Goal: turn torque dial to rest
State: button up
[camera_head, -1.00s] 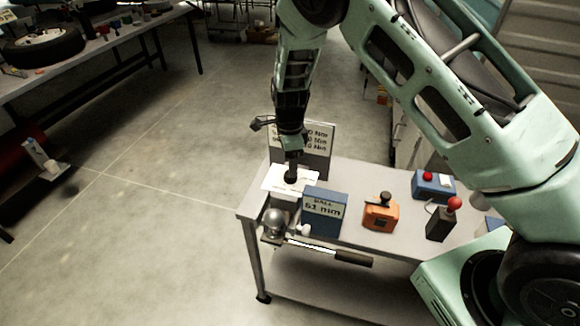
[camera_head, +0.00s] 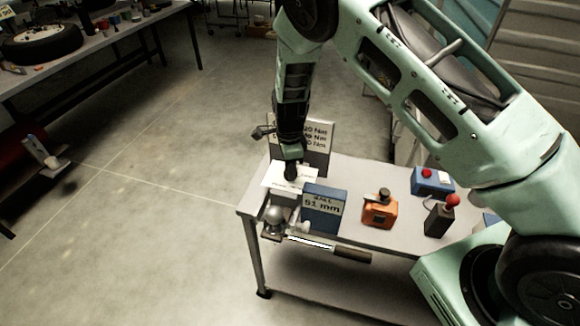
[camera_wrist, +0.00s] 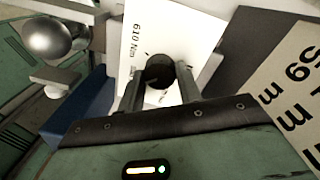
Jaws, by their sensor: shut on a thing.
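The torque dial is a dark round knob (camera_wrist: 159,72) in front of a white plate (camera_wrist: 188,35) in the wrist view. The plate carries the print "610 Nm". My gripper (camera_wrist: 160,88) has one finger on each side of the knob and is shut on it. In the head view my gripper (camera_head: 291,172) points down over the white plate (camera_head: 275,178) at the table's left end and covers most of the dial. The dial's pointer setting cannot be read.
A blue "BALL 51 mm" block (camera_head: 322,212) and a metal ball (camera_head: 273,214) in a clamp stand close in front. A sign (camera_head: 318,135) stands behind. An orange box (camera_head: 380,212), a red-knobbed lever (camera_head: 440,219) and a blue button box (camera_head: 431,183) stand to the right on the table.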

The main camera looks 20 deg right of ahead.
jog(key=n+b, duration=0.1)
jog(key=n, duration=0.2)
jog(key=shift+n, duration=0.4)
jog(key=n+b, duration=0.1)
jog(key=n, duration=0.2)
jog(key=shift+n+b, duration=0.3)
jog(key=shift+n, duration=0.1)
jog(key=n+b, duration=0.1)
jog(key=n, duration=0.2)
jog(key=shift+n, duration=0.3)
jog(key=n+b, duration=0.1)
jog(key=n, duration=0.2)
jog(key=shift+n+h, duration=0.3)
jog(key=n+b, duration=0.1)
jog(key=n, duration=0.5)
jog(key=shift+s+t, duration=0.1)
jog(key=shift+t, duration=0.3)
jog(key=n, duration=0.7)
jog(key=shift+b, duration=0.4)
jog(key=o, duration=1)
